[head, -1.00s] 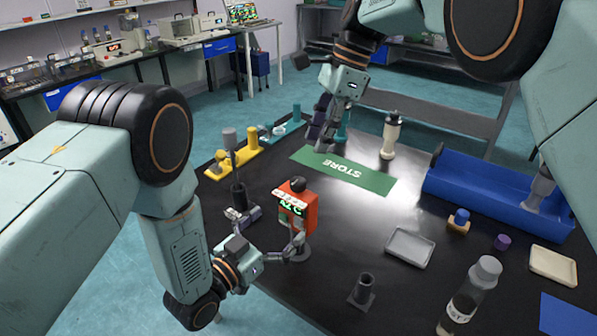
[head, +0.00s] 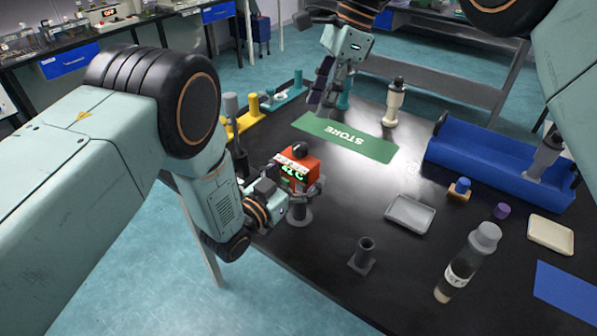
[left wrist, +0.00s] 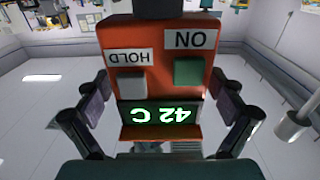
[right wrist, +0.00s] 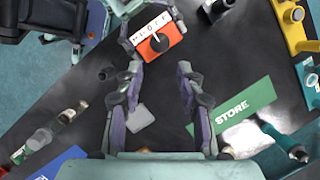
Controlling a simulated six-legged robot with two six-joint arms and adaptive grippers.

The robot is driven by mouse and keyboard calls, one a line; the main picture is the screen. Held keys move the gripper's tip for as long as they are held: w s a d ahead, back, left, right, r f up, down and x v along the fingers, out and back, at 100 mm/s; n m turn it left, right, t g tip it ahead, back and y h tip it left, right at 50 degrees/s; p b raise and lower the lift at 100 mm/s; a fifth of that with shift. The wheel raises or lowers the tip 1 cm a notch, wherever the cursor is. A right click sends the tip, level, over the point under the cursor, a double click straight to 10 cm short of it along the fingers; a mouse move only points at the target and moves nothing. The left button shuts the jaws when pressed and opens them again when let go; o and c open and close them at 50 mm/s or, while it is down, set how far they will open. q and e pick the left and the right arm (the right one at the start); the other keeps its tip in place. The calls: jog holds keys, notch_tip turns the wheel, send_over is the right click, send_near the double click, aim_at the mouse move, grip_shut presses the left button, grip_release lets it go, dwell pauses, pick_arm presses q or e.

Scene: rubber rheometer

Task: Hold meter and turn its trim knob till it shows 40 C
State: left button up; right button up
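The meter (head: 298,168) is a small red box with a black knob (head: 299,149) on top, above a round grey base (head: 299,215). In the left wrist view its face (left wrist: 160,85) is upside down, with HOLD and ON labels, a grey and a green button, and a green display (left wrist: 158,115) reading 42 C. My right gripper (head: 322,100) is open and empty over the table. Its wrist view shows the knob (right wrist: 160,42) beyond the fingertips.
A green STORE mat (head: 345,138) lies behind the meter. A yellow rack (head: 243,122) is at left.

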pick_arm(q)
jog(key=c, duration=1)
pick_arm(e)
jog(key=shift+o, duration=0.8)
jog(key=shift+f, duration=0.15)
jog(key=shift+o, duration=0.8)
notch_tip(320, 180, down, 11)
jog(key=s+d+m+g+y, duration=0.1)
jog(key=d, duration=0.1)
jog(key=shift+s+d+g, duration=0.15)
jog(key=shift+d+g, duration=0.15)
jog(key=shift+g, duration=0.1)
jog(key=y, duration=1.3)
send_near(300, 145)
jog(key=shift+m+t, duration=0.4)
jog(key=shift+m, duration=0.1)
jog(key=a, duration=0.3)
jog(key=s+a, duration=0.1)
jog(key=a, duration=0.6)
jog(key=shift+s+f, duration=0.15)
jog(key=shift+s, duration=0.2)
